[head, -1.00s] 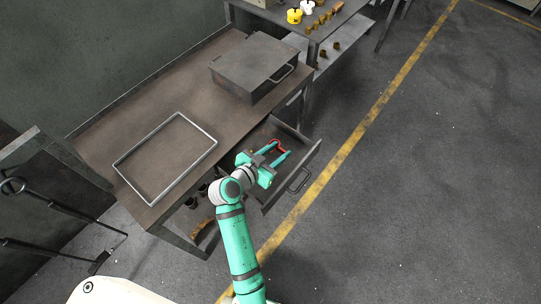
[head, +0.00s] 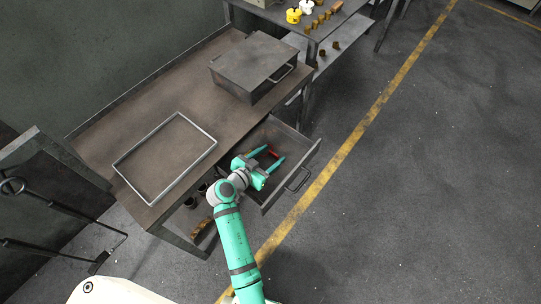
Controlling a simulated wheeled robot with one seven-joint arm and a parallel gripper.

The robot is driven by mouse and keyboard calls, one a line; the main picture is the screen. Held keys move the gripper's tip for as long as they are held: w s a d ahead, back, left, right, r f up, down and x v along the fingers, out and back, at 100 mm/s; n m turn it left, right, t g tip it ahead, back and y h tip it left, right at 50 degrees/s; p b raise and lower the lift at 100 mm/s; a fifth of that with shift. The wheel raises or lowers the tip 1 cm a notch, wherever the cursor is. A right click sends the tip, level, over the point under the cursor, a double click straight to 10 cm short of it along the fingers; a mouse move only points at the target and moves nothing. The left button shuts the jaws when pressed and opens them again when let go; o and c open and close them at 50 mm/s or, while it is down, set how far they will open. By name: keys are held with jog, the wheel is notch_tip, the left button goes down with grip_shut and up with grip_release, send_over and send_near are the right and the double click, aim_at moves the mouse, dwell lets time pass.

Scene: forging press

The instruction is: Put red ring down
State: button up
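The red ring (head: 273,154) shows as a short red band between the tips of my gripper's two fingers, partly hidden. My gripper (head: 275,153) is down at the open drawer (head: 305,160) under the workbench, with its teal fingers apart on either side of the ring. I cannot tell whether the fingers still press on the ring or whether it rests on the drawer floor. The arm and the gripper cover part of the drawer.
A rectangular metal frame (head: 127,173) lies on the workbench (head: 95,148), and a closed grey box (head: 250,67) stands at its far end. Yellow and brass parts are on another table (head: 331,27) behind. The floor to the right is clear.

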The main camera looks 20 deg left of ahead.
jog(key=v, duration=1.2)
jog(key=shift+d, duration=0.1)
dwell(0.4)
